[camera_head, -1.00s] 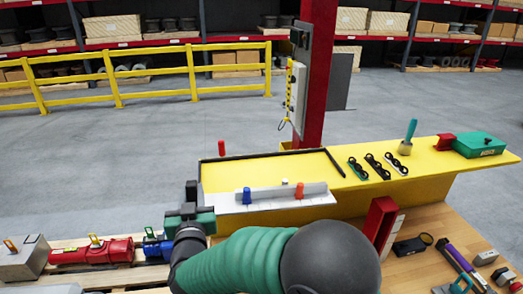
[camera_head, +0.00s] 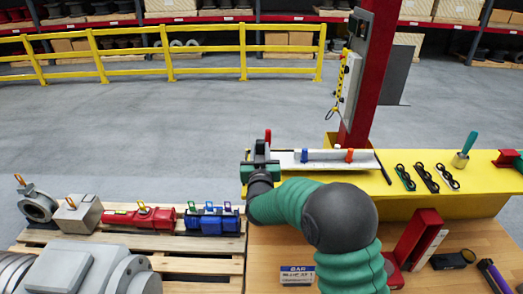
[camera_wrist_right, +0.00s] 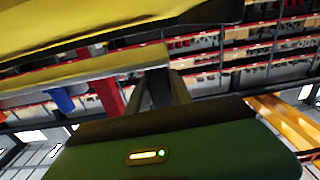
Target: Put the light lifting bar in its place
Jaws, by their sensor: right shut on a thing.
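The light lifting bar (camera_head: 326,158) is a long pale grey bar with a blue tab and an orange tab on top. It lies across the yellow bench (camera_head: 420,175) in the head view, about level with its black-edged area; whether it touches the bench is unclear. My right gripper (camera_head: 262,165) is shut on its left end. In the right wrist view, my fingers (camera_wrist_right: 160,88) close on the bar (camera_wrist_right: 80,75), with blue and red tabs hanging below it in that picture. My left gripper is not in view.
A pallet (camera_head: 195,262) holds parts at left.

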